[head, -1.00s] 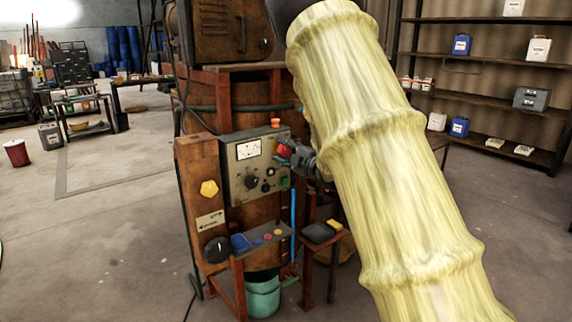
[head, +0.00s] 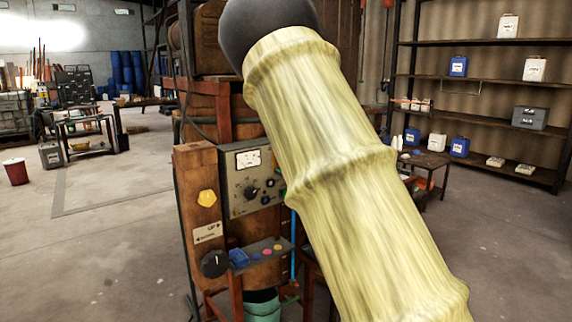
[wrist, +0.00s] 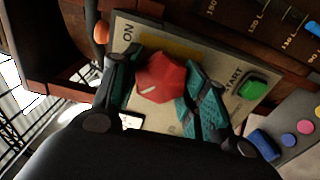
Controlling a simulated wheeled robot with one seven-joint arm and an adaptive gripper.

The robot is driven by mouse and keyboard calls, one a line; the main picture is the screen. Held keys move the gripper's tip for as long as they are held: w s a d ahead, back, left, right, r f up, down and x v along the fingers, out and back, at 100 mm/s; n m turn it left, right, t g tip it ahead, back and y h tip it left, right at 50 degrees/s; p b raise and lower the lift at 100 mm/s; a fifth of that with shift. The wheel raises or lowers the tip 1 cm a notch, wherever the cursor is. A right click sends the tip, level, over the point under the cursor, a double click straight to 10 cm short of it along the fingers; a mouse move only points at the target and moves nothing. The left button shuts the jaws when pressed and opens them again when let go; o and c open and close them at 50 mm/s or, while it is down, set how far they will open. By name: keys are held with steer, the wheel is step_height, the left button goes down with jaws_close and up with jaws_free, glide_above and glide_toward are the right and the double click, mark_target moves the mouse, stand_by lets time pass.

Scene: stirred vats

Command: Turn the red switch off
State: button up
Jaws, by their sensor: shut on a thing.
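The red switch (wrist: 161,79) is a faceted red knob on a grey control panel (wrist: 150,28), with "ON" lettered near it in the wrist view. My gripper (wrist: 160,84) has its two teal-padded fingers on either side of the knob, shut on it. In the head view the panel (head: 238,203) shows at the vat's front, with a white meter and a black knob. My pale yellow arm hides the red switch and my gripper there.
A green START button (wrist: 252,87) sits right of the switch on the panel. A ledge with coloured buttons (head: 265,252) and a black dial (head: 214,263) are lower down. A teal bucket (head: 262,306) stands below. Open floor lies to the left.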

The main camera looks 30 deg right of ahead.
steer(key=o, duration=1)
steer(key=shift+o, duration=0.2)
steer(key=s+d, duration=0.1)
steer(key=s, duration=1.1)
